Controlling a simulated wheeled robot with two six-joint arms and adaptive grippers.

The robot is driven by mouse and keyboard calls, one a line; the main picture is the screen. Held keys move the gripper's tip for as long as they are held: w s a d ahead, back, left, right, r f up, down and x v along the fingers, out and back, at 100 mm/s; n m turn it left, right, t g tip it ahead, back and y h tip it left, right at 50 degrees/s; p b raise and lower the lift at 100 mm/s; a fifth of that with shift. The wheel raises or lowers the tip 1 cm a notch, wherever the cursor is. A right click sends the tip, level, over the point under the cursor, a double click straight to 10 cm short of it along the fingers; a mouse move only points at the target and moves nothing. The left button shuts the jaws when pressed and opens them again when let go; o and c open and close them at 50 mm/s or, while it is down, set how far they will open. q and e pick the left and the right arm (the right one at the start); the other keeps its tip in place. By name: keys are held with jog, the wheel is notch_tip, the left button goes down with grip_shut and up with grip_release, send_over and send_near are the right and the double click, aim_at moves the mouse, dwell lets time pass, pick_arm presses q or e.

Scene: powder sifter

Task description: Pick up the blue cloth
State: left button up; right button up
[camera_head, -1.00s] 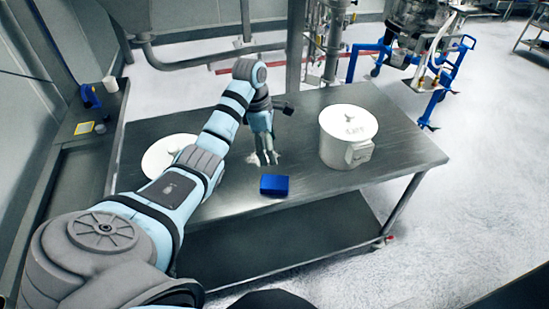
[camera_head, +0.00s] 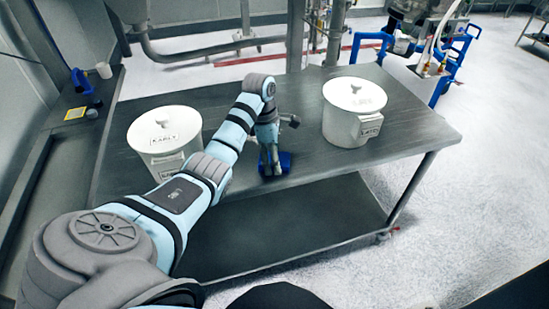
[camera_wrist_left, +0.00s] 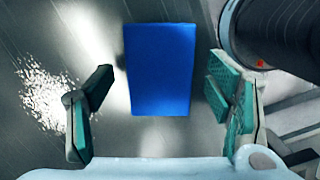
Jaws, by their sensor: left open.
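The blue cloth (camera_head: 285,164) is a folded rectangular block on the steel table near its front edge. In the left wrist view the cloth (camera_wrist_left: 160,70) lies upright in the picture, between and ahead of the two finger pads. My left gripper (camera_head: 270,168) is above the cloth and hides part of it in the head view. In the left wrist view the gripper (camera_wrist_left: 160,115) is open, with visible gaps on both sides of the cloth. No contact shows. My right gripper is not in view.
White powder (camera_wrist_left: 47,97) is spilled left of the cloth. A side counter (camera_head: 75,130) holds small items.

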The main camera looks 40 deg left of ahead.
pick_arm(q)
jog(key=c, duration=1.1)
notch_tip(320, 180, up, 4)
jog(key=shift+r+p, duration=0.1)
jog(key=shift+p, duration=0.4)
jog(key=shift+c, duration=0.2)
notch_tip(320, 180, up, 6)
jog(key=p, duration=0.5)
